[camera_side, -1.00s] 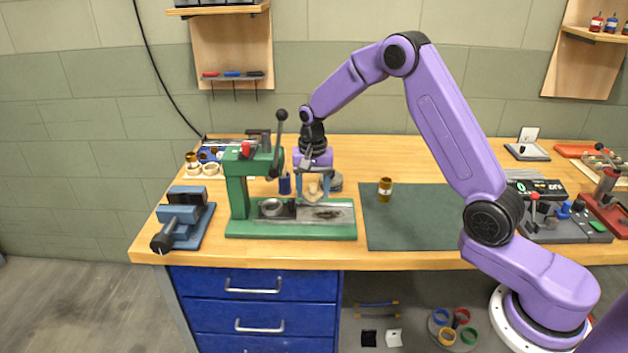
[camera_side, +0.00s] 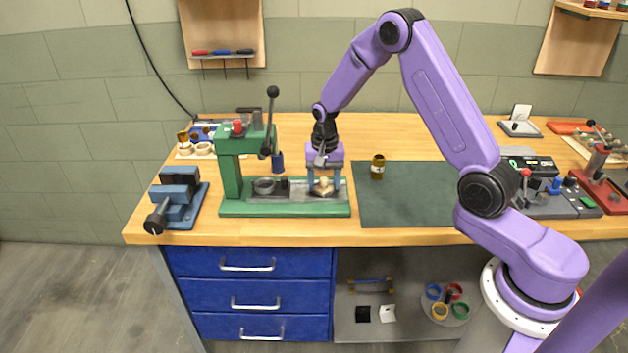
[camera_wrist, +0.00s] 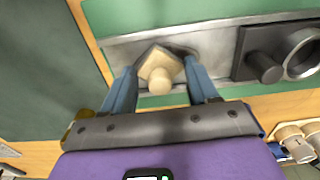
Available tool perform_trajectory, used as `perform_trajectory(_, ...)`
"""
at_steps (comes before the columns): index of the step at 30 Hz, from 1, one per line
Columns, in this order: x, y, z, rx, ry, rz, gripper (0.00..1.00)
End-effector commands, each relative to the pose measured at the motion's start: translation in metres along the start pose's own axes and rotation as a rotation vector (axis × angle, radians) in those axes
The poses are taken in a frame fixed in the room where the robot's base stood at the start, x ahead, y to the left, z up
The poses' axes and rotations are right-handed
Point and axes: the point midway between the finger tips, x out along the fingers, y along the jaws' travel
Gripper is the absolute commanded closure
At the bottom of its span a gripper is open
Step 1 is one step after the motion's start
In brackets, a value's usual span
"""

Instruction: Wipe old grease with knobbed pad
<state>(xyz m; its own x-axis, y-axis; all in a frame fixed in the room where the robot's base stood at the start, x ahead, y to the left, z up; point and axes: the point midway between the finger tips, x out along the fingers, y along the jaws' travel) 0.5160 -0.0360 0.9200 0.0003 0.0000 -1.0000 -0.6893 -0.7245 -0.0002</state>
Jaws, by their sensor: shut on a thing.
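The knobbed pad (camera_side: 324,187) is a pale, squarish block with a round knob. My gripper (camera_side: 324,181) points down and is shut on it, one blue finger on each side. The wrist view shows the pad (camera_wrist: 158,67) between the fingertips of my gripper (camera_wrist: 161,77), knob towards the camera. The pad is at the grey metal plate on the green press base (camera_side: 285,211), on its right part. A dark grease smear (camera_wrist: 184,50) shows around the pad's edge; the rest is hidden beneath it. I cannot tell whether the pad touches the plate.
The press column (camera_side: 231,172) and its lever (camera_side: 270,120) stand left of my gripper. A cup (camera_side: 264,186) sits on the plate's left. A brass bushing (camera_side: 377,167) stands by the dark green mat (camera_side: 415,205), mostly clear. A blue vise (camera_side: 180,198) is farther left.

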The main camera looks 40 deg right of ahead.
Motion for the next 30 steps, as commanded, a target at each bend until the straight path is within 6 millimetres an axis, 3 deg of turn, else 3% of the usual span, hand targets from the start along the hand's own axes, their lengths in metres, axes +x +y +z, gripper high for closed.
perform_trajectory(12,0.000,0.039,0.002,0.002,-0.003,0.003,0.70)
perform_trajectory(30,0.000,-0.021,0.000,-0.003,0.000,0.000,0.70)
